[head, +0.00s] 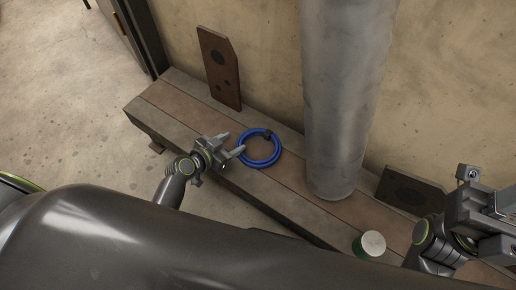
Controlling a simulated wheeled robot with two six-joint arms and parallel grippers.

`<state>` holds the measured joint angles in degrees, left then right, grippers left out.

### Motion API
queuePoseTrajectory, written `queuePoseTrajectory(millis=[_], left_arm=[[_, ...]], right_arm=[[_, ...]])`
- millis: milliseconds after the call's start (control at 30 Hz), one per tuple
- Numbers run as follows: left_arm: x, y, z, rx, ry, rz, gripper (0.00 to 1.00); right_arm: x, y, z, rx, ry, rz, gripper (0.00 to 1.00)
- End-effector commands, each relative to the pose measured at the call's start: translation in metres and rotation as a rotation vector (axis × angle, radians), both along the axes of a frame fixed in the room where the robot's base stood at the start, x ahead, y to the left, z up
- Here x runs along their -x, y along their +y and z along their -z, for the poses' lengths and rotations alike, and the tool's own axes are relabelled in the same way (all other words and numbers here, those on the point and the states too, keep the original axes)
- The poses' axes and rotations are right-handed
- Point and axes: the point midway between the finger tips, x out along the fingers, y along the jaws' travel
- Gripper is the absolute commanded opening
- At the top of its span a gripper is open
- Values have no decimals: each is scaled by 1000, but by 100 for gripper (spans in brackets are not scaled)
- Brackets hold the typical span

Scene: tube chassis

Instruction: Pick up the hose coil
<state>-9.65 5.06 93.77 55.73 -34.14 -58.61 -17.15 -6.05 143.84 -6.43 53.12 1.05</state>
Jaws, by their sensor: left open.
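A blue hose coil (276,155) lies flat on the long wooden bench, with a dark clip or tie at its upper edge. My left gripper (233,144) is open just to the left of the coil, its fingers pointing toward it. One fingertip is at or very near the coil's left edge; I cannot tell whether it touches. Nothing is between the fingers that I can make out. My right gripper (492,205) is at the right edge of the picture, partly cut off, away from the coil. Its fingers are not clear.
The bench (165,98) runs along the wall. A thick grey pipe (345,90) stands right of the coil. A brown plate (219,68) leans on the wall, and another dark plate (408,190) leans at right. A green can with a pale lid (371,244) stands on the bench.

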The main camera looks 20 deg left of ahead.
Motion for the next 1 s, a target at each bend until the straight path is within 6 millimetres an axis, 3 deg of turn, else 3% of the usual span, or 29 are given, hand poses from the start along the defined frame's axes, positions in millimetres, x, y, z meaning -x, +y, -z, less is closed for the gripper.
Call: queuePoseTrajectory(millis=[100,267,567,900,1000], left_arm=[[-16,-9,13,2,-2,1,52],[-32,-16,20,2,-2,-1,52],[-34,-18,20,1,-1,-1,51],[-34,-17,20,0,0,-1,6],[-34,-17,21,-1,2,-1,0]], right_arm=[[-1,1,13,-2,-1,12,36],[-4,1,13,-27,-22,18,36],[-6,1,7,-40,-43,13,36],[-5,1,9,-35,-36,14,36],[-5,1,9,-35,-36,14,36]])
